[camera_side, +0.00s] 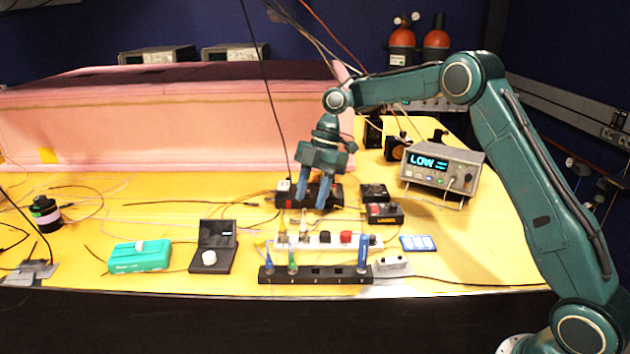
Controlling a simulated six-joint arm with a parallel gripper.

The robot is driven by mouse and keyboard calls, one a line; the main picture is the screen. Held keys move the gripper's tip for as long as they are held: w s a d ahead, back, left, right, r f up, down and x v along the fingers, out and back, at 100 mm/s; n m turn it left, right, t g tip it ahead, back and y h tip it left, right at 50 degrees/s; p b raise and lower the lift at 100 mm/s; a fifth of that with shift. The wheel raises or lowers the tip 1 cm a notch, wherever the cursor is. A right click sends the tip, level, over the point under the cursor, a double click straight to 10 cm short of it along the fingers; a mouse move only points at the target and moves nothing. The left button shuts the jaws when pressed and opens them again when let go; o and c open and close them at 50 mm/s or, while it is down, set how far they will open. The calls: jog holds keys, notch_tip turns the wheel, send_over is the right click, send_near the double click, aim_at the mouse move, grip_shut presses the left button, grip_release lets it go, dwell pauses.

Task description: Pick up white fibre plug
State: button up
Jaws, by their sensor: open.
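My gripper (311,201) points down with its two blue fingers apart and nothing seen between them. It is in front of or over a low black box (335,192) at the middle of the table; I cannot tell its height. A slim white plug (304,224) stands upright at the left part of a white strip (325,243), below the gripper in the picture. A second pale upright piece (282,228) is just left of it. Both are small, and I cannot tell for sure which is the white fibre plug. The gripper appears apart from both.
A teal box (140,257) and a black holder with a white knob (213,247) are left. A meter reading LOW (440,168) stands right. Loose cables cross the yellow table (480,240); a pink foam wall (180,125) is behind.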

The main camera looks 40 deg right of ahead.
aim_at(305, 224)
jog(key=shift+x, duration=0.75)
jog(key=shift+f, duration=0.1)
jog(key=shift+x, duration=2.4)
jog(key=shift+c, duration=0.4)
grip_shut()
